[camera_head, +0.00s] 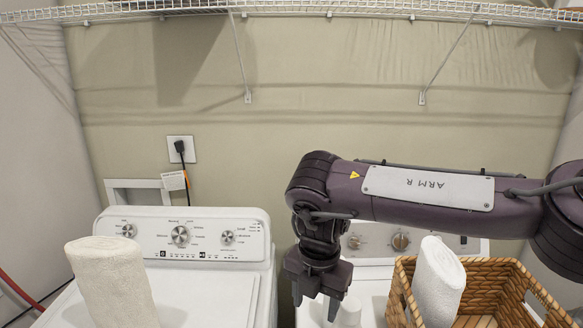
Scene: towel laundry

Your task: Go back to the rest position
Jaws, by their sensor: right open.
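My right arm comes in from the right edge, across the front of the wall. Its right gripper (316,289) points down above the right-hand machine, with its fingers apart and nothing seen between them. It is left of the wicker basket (533,284). A white rolled towel (438,281) stands tilted in the basket. Another white rolled towel (112,283) stands on top of the left-hand washer (215,290), left of the gripper. My left gripper is not in view.
The machines' control panels (183,234) rise at the back. A wire shelf (300,8) runs along the top of the wall. The washer top right of the left towel is clear.

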